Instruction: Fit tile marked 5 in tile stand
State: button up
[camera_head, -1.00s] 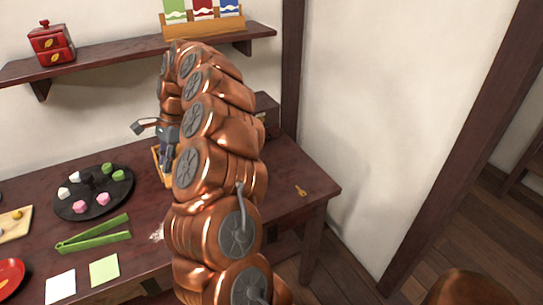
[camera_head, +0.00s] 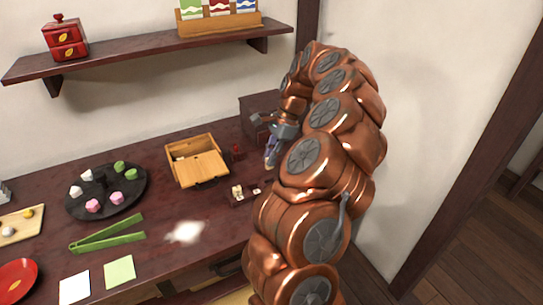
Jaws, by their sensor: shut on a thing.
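My gripper (camera_head: 270,152) is at the right part of the dark table, near its back, with its fingers pointing down. It is shut on a small pale piece at its fingertips, likely a tile; its marking cannot be read. A small dark stand (camera_head: 238,201) with pale tiles (camera_head: 237,190) is in front of my gripper, nearer the table's front edge. It looks like the tile stand. One small pale piece (camera_head: 256,191) shows at its right end. My gripper is apart from the stand. My arm hides the table's right end.
An open wooden box (camera_head: 206,168) stands left of my gripper, a small dark red thing (camera_head: 237,153) between them. A dark box (camera_head: 258,104) is behind. Green tongs (camera_head: 108,234), a black round tray (camera_head: 75,208) with sweets and a red plate (camera_head: 12,283) lie left.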

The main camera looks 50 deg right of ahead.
aim_at(271, 168)
jog(key=shift+f+b, duration=0.6)
jog(key=shift+f, duration=1.8)
jog(key=shift+f+b, duration=0.5)
jog(key=shift+f, duration=0.75)
jog(key=o, duration=0.8)
jog(key=shift+r, duration=0.1)
jog(key=v, duration=1.2)
jog(key=shift+s, duration=0.15)
